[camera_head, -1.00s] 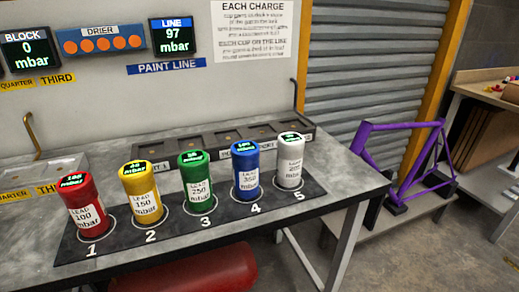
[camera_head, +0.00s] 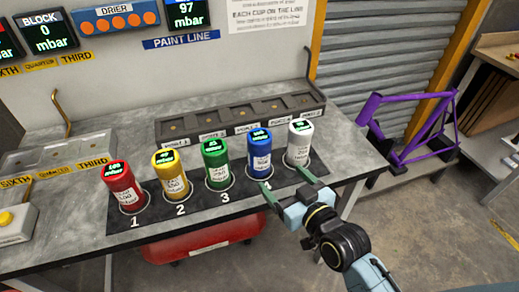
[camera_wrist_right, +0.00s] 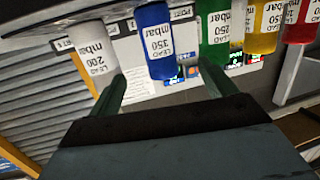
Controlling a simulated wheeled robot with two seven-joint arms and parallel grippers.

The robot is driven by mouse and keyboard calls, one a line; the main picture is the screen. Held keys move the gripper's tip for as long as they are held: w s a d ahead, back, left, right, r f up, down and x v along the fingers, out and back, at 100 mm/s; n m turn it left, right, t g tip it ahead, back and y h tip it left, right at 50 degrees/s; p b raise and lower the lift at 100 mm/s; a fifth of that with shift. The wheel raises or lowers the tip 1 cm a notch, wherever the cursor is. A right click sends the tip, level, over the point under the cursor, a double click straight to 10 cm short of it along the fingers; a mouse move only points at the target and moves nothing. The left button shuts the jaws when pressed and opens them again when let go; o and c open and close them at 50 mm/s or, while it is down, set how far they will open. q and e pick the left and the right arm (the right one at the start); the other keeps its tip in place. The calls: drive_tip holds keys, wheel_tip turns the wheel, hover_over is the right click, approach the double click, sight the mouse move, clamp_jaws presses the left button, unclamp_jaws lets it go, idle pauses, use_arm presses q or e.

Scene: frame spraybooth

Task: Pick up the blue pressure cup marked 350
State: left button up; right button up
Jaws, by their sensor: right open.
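The blue cup (camera_head: 259,155) stands upright at place 4 of a dark numbered mat (camera_head: 152,226), between the green cup and the white cup. In the right wrist view, which is upside down, the blue cup (camera_wrist_right: 155,42) shows its 350 mbar label. My right gripper (camera_head: 286,182) is open and empty, just in front of the blue and white cups. In the wrist view the blue cup lies between the lines of its two fingers, beyond the tips. One finger covers part of the number 4. My left gripper is out of view.
Red (camera_head: 123,185), yellow (camera_head: 170,172) and green (camera_head: 216,162) cups stand left of the blue one. A white cup (camera_head: 300,140) stands close on its right. Behind them is a dark rack (camera_head: 240,118) with several pockets. A purple frame (camera_head: 400,130) stands at right.

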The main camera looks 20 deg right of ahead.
sight(268, 150)
drive_tip(key=shift+t, duration=0.8)
drive_tip(key=x, duration=0.3)
drive_tip(key=r+x, duration=0.1)
drive_tip(key=x, duration=0.5)
drive_tip(key=shift+w+d+r, duration=0.1)
drive_tip(key=shift+d+r, duration=0.2)
drive_tip(key=shift+r, duration=0.05)
drive_tip(key=shift+a+f+b+x, duration=0.15)
drive_tip(key=shift+b+x, duration=0.1)
drive_tip(key=shift+x, duration=1.1)
drive_tip(key=shift+a+f+b+x, duration=0.15)
drive_tip(key=shift+b+x, duration=0.1)
drive_tip(key=shift+x, duration=1.1)
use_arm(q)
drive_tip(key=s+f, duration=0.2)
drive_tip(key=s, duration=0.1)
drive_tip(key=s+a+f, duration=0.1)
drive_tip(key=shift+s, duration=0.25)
use_arm(e)
drive_tip(key=c, duration=1.4)
drive_tip(key=shift+d+r, duration=0.1)
drive_tip(key=shift+r, duration=0.05)
drive_tip(key=shift+c, duration=0.8)
